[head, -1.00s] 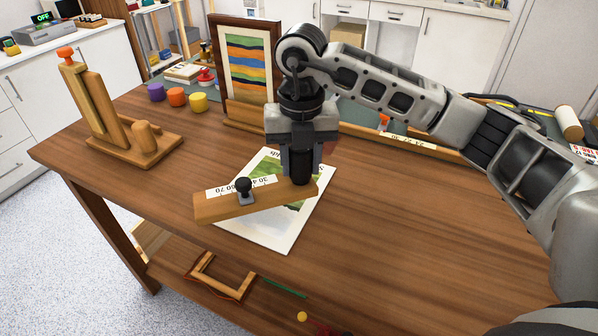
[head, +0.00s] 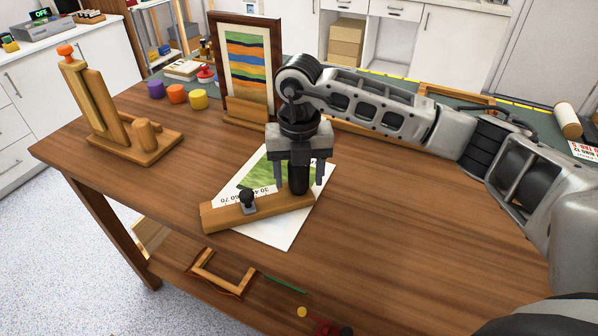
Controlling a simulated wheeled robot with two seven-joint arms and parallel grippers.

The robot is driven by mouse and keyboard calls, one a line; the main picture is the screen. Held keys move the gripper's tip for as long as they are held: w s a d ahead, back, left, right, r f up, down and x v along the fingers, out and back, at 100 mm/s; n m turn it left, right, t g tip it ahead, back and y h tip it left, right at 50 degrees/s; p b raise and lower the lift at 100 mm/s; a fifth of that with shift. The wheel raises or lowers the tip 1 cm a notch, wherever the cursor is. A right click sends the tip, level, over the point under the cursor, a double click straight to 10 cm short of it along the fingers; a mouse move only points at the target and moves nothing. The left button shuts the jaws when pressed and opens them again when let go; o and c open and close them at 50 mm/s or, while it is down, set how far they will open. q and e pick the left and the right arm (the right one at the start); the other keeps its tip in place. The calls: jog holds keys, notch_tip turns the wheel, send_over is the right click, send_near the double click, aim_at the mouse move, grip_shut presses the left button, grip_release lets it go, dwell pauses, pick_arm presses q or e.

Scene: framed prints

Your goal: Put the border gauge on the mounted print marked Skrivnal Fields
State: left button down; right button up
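The border gauge (head: 226,215) is a wooden bar with a printed scale, a small dark knob and a black upright handle (head: 298,180). It lies across the mounted print (head: 287,228), its left end reaching past the print's left edge. The print is a white sheet with a green picture on the table; its marking is hidden behind my gripper and the gauge. My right gripper (head: 299,182) is open, its fingers apart on either side of the black handle. My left gripper is not in view.
A framed striped print (head: 248,60) stands at the back of the wooden table (head: 420,230). A wooden stand (head: 128,150) is at the left, near purple, orange and yellow pots (head: 176,94). The table's right side is clear. A wooden frame corner (head: 223,285) is on the shelf below.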

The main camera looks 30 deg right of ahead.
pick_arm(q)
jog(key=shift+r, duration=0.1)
pick_arm(e)
jog(key=shift+r, duration=0.2)
notch_tip(320, 180, up, 11)
jog(key=shift+r+b, duration=0.1)
jog(key=shift+b, duration=0.35)
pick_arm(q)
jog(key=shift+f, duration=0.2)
pick_arm(e)
jog(key=shift+r, duration=0.4)
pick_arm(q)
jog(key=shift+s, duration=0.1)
